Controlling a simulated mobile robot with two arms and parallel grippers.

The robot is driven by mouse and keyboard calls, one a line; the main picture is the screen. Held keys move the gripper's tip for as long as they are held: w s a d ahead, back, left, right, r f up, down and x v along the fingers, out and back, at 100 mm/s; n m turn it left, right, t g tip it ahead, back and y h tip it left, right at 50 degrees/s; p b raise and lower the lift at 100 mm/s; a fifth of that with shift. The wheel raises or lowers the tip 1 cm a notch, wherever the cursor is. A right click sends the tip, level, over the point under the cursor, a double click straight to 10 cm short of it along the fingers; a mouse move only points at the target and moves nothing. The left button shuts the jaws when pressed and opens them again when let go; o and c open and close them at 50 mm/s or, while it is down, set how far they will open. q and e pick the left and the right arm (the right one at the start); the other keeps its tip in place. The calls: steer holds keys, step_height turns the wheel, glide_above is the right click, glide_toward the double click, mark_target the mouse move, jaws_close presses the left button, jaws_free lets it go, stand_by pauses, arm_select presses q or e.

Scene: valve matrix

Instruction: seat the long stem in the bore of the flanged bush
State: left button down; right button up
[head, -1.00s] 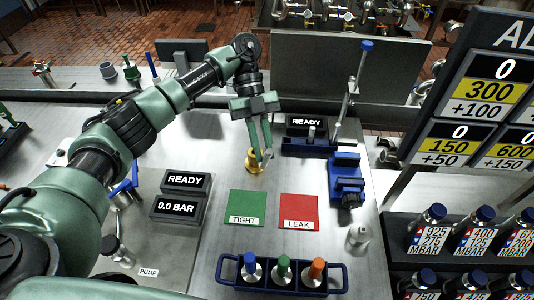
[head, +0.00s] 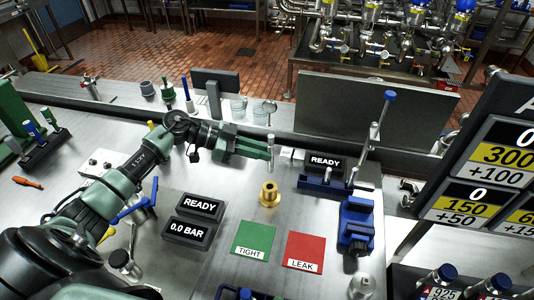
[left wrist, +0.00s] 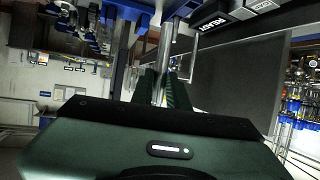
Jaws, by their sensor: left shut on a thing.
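The flanged bush (head: 269,193) is a brass ring with a raised collar, standing upright on the steel bench behind the green TIGHT mat. My left gripper (head: 268,148) points to the right behind and above the bush. It is shut on a slim grey metal stem (head: 271,153), which looks roughly upright. The stem appears apart from the bush. In the left wrist view the stem (left wrist: 165,50) runs between the dark green fingers (left wrist: 163,88). The bore of the bush is small and hard to make out. My right gripper is not in view.
A blue fixture with a short grey pin (head: 327,176) stands right of the bush, before a READY display (head: 325,162). A blue clamp (head: 356,222) stands further right. Green TIGHT (head: 255,239) and red LEAK (head: 304,251) mats lie in front. READY and BAR displays (head: 199,207) stand left.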

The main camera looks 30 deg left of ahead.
arm_select(q)
steer(key=shift+f+b, duration=1)
steer(key=shift+f, duration=1.8)
steer(key=shift+p, duration=0.45)
steer(key=shift+s+p, duration=0.1)
steer(key=shift+p, duration=0.35)
